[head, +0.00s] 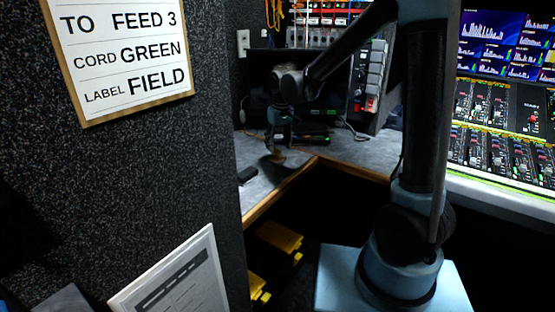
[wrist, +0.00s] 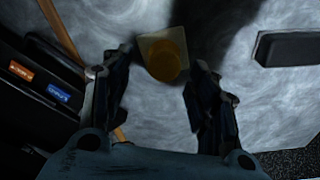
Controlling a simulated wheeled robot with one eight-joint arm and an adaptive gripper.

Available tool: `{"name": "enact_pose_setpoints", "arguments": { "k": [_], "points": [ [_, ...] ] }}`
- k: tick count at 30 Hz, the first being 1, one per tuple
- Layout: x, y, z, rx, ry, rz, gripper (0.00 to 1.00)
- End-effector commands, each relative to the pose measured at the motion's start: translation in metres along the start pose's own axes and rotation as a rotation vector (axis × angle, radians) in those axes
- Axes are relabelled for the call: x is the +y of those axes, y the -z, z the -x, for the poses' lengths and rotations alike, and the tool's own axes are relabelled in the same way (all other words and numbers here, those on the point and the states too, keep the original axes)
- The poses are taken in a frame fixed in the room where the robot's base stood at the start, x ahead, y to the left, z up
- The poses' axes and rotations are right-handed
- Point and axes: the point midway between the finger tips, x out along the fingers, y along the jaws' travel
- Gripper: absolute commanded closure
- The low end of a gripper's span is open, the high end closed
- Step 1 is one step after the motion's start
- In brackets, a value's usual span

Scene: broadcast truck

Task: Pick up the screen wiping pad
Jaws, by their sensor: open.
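The screen wiping pad appears in the wrist view as a pale tan square with a round amber knob (wrist: 164,58) on top. It lies on the grey counter. In the head view it is a small tan shape (head: 277,157) under my gripper (head: 278,143), near the counter's wooden front edge. In the wrist view my gripper (wrist: 163,62) is open, with one finger on either side of the knob. Nothing is held. I cannot tell whether the fingers touch the pad.
A dark block (head: 247,174) lies on the counter to the pad's left; it also shows in the wrist view (wrist: 289,48). A dark box (head: 311,138) and cables lie behind. Yellow-topped cases (head: 279,236) sit low beyond the wooden edge (head: 285,187). A mixing console (head: 505,150) stands right.

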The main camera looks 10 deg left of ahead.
Motion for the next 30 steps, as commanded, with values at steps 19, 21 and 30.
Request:
{"name": "enact_pose_setpoints", "arguments": {
  "k": [19,21,30],
  "points": [
    [-0.004,0.000,-0.042,0.000,0.000,0.000,0.46],
    [-0.004,0.000,-0.042,0.000,0.000,0.000,0.61],
    [-0.004,0.000,-0.042,0.000,-0.001,0.000,0.93]
  ]
}}
